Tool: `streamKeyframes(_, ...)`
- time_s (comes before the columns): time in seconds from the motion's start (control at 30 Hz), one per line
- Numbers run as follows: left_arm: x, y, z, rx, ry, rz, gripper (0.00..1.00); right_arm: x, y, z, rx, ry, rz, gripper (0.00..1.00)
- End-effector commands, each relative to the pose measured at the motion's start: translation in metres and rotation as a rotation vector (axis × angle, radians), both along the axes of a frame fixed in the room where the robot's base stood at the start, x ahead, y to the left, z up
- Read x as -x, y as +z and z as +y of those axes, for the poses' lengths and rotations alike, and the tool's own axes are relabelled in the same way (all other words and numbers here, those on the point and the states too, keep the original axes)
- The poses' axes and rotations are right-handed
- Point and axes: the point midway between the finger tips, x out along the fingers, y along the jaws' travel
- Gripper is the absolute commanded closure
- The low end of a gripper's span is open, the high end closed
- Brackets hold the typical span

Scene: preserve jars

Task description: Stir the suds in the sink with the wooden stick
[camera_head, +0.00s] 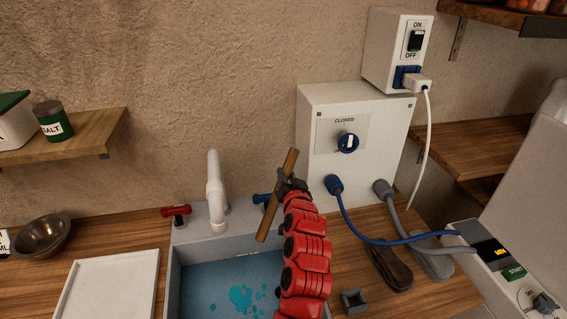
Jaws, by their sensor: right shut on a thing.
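The wooden stick (268,222) is a plain brown rod, held tilted above the back right of the sink, its upper end leaning right. My right gripper (287,186), at the end of a red segmented arm, is shut on the stick near its middle. The sink (175,285) is a grey-blue basin at the bottom centre, with teal suds (242,298) in patches on its floor. The stick appears apart from the suds. My arm hides the right part of the sink. My left gripper is not in view.
A white faucet (215,190) with a red tap handle (176,212) and a blue one (262,199) stands behind the sink. A white tray (110,285) and a metal bowl (42,236) lie left. A white box with a dial (348,142), hoses and a small grey block (353,301) are right.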

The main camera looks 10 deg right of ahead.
Motion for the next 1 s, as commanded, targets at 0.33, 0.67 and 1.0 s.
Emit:
streamKeyframes(0.33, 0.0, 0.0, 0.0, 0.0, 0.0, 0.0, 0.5, 0.0, 0.0, 0.0, 0.0, 0.0, -0.004, 1.0)
streamKeyframes(0.67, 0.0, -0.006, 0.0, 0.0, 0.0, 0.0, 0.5, 0.005, -0.015, 0.006, -0.001, 0.003, -0.001, 1.0)
streamKeyframes(1.0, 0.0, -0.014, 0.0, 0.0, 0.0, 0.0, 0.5, 0.014, -0.041, 0.014, -0.001, 0.005, 0.004, 1.0)
